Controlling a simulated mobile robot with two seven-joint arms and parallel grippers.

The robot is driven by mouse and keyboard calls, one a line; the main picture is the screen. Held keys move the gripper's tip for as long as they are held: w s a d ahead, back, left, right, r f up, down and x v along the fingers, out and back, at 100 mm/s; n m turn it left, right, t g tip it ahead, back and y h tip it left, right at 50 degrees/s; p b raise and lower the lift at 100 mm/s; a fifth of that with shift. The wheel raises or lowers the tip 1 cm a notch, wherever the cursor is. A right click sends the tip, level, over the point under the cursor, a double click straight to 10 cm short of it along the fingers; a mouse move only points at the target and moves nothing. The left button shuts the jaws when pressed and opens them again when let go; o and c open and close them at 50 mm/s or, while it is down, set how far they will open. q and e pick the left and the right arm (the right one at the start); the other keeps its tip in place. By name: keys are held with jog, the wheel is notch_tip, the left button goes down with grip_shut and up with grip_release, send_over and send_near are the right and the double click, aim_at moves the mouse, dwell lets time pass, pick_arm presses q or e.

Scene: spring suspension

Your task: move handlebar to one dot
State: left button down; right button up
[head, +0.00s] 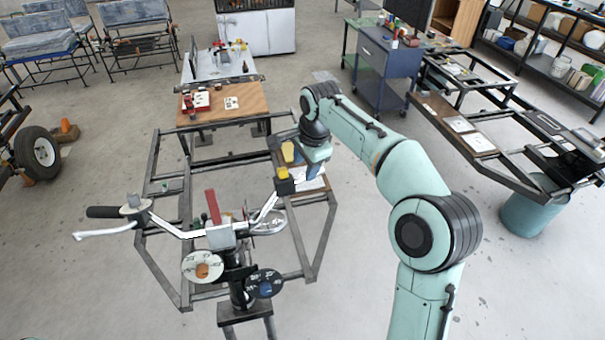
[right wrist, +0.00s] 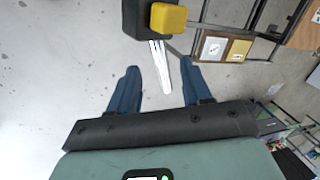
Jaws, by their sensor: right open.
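The handlebar (head: 172,226) is a silver bar on a black upright post. It has a black grip (head: 103,212) and a pale lever at its left end. Its right end carries a black block with a yellow top, which also shows at the top of the right wrist view. My right gripper (head: 318,168) is just right of that end. In the right wrist view its blue fingers are apart, with a white lever (right wrist: 160,62) seen beyond the gap and no contact visible. A pale disc (head: 190,262) and a dark disc (head: 268,273) hang below; their dot marks are unclear.
A red lever (head: 213,205) stands up at the middle of the bar. A grey metal frame (head: 318,235) surrounds the post. A wooden board (head: 255,112) with small items lies behind. A blue cabinet (head: 385,65) stands at the back right.

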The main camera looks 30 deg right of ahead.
aim_at(303, 177)
jog(key=shift+x, duration=2.35)
jog(key=shift+s, duration=0.1)
grip_shut()
